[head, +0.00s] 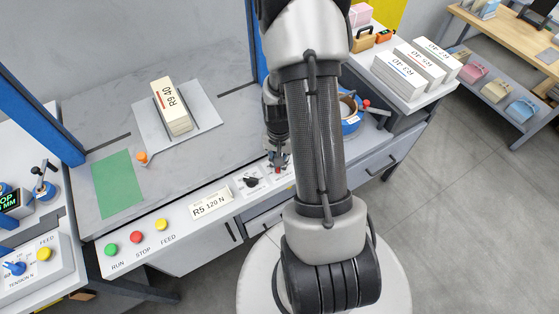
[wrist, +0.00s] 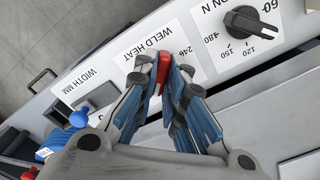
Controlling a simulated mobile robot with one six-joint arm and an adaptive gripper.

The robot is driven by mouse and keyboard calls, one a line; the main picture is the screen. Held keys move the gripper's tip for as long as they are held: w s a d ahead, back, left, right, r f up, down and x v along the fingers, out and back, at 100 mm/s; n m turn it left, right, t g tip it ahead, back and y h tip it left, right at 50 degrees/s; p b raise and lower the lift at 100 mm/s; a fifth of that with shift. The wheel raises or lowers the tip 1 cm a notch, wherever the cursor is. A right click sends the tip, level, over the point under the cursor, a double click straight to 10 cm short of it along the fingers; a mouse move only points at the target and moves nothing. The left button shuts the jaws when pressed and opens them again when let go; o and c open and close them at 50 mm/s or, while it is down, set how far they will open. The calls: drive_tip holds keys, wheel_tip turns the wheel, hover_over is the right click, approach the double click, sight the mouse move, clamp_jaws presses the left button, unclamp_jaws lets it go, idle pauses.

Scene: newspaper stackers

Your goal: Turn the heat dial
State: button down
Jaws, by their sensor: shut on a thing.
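The heat dial shows in the wrist view as a narrow red knob (wrist: 162,78) on a white plate lettered WELD HEAT (wrist: 150,48). A number to the right of it is partly readable. My gripper (wrist: 161,68) is shut on the red knob, a fingertip on each side. The fingers hide the lower part of the dial and some of its scale. In the head view my gripper (head: 278,163) is at the sloped front panel, right of a black dial (head: 252,182), and the red knob is mostly hidden there.
The black tension dial also shows in the wrist view (wrist: 249,21), close by. A WIDTH MM plate (wrist: 88,87) with a dark slot is on the other side. A blue round device (head: 350,122) stands right of my arm. Run, stop and feed buttons (head: 136,237) are at left.

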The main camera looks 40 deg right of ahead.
idle(0.3)
drive_tip(key=c, duration=1.7)
unclamp_jaws()
drive_tip(key=shift+o, duration=0.2)
wheel_tip(320, 180, up, 12)
